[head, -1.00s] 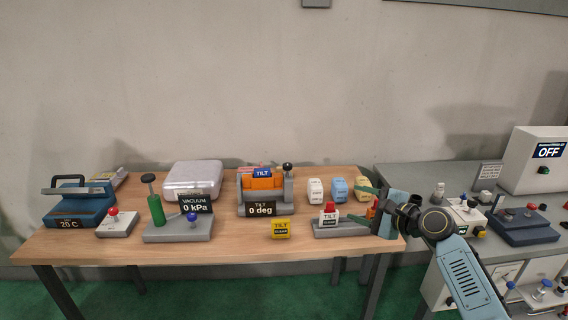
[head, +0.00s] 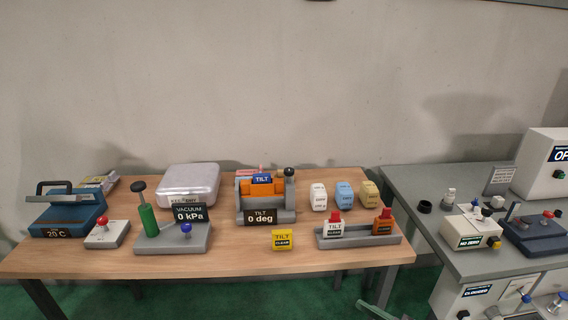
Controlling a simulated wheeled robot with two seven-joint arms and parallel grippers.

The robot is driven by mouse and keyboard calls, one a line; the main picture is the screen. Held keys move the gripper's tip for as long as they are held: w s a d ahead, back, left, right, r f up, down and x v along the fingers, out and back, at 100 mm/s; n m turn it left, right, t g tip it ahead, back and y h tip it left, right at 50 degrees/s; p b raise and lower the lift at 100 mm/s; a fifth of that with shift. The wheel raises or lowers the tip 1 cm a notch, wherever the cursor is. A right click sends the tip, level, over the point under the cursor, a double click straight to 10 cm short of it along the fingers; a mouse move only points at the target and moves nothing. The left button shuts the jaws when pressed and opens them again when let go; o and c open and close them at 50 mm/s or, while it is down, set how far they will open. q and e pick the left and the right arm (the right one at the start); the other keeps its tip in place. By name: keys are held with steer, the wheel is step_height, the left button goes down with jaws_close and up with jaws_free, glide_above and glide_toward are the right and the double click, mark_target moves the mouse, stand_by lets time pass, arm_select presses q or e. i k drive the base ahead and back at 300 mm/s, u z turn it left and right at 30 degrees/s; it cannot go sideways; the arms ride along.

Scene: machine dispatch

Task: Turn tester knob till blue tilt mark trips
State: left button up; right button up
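The tilt tester (head: 265,200) stands at the middle of the wooden table, a grey frame with its display reading "0 deg". An orange block with a blue "TILT" mark (head: 262,179) sits in it, looking level. The tester's black knob (head: 289,171) is at its upper right. Neither gripper is in view. A thin pale green piece, probably part of my arm, shows at the bottom edge.
A yellow "TILT CLEAR" block (head: 282,241) lies in front of the tester. A grey tray (head: 358,237) at right holds a white and an orange block. The vacuum tester (head: 172,232) stands left. A grey bench (head: 425,187) adjoins at right.

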mark_target(289, 172)
steer(key=i, duration=1.7)
